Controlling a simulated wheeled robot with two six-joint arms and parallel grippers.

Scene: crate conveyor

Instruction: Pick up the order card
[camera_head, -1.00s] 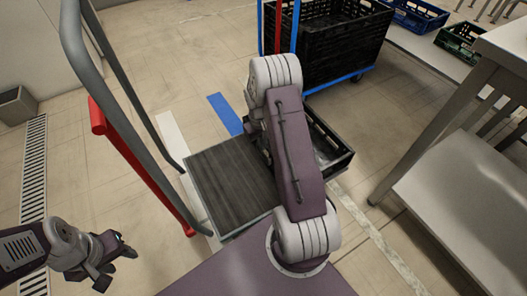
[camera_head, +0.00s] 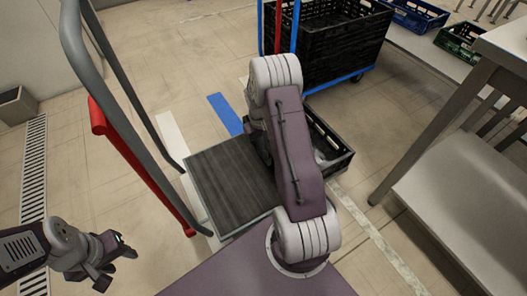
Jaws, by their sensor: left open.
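I cannot make out an order card in the head view. My left gripper (camera_head: 117,262) is at the lower left, open and empty, above the bare floor. My right arm reaches forward across the middle of the view. Its gripper is hidden behind the arm's far end, so its jaws and anything in them do not show. A low black crate (camera_head: 343,166) stands partly behind that arm, at the right of a dark ribbed platform (camera_head: 230,184). A pale patch shows inside the crate; I cannot tell what it is.
A grey tubular handle (camera_head: 73,48) and a red bar (camera_head: 98,117) rise left of the platform. A large black crate (camera_head: 335,45) sits on a blue wheeled base behind. A metal table (camera_head: 455,195) stands at the right.

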